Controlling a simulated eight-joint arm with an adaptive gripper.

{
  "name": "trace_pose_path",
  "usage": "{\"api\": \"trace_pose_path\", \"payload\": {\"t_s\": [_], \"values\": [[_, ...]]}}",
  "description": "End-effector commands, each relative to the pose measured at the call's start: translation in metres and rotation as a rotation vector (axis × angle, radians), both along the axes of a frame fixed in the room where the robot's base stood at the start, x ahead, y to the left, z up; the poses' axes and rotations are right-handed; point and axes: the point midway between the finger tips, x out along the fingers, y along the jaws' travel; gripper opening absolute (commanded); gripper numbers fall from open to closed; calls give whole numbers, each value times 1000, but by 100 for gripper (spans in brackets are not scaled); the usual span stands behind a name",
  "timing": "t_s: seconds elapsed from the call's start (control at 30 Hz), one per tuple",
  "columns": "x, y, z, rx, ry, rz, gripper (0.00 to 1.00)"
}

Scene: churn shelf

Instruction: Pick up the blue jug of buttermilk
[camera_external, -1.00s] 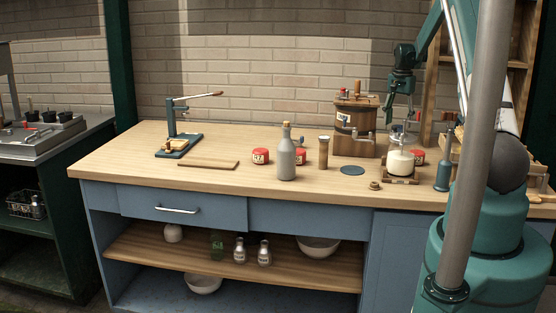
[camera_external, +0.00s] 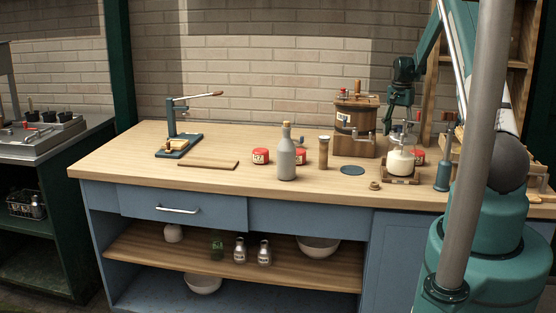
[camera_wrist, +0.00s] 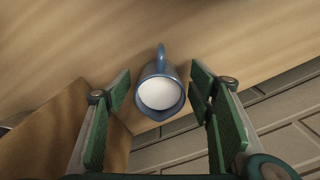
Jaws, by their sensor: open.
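A blue jug (camera_wrist: 161,88) filled with white liquid stands on the wooden bench top near the brick wall. In the wrist view, its mouth faces me and its handle points to the top of the picture. My gripper (camera_wrist: 160,98) is open, with one green-padded finger on each side of the jug and a gap at both sides. In the external view my gripper (camera_external: 390,122) points down between the wooden barrel churn and the glass jar. I cannot make out the jug in that view.
The barrel churn (camera_external: 355,140) stands just left of my gripper. A glass jar of white liquid (camera_external: 400,161) on a wooden base stands in front. A grey corked bottle (camera_external: 287,158) and red tins (camera_external: 260,156) stand farther left.

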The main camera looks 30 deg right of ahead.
Motion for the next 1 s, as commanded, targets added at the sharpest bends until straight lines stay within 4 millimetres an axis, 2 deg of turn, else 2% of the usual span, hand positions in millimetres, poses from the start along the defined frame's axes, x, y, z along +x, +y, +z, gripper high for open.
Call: {"api": "trace_pose_path", "payload": {"t_s": [0.33,0.6,1.0], "values": [[0,0,0,0,0,0,53],[0,0,0,0,0,0,19],[0,0,1,0,0,0,19]]}}
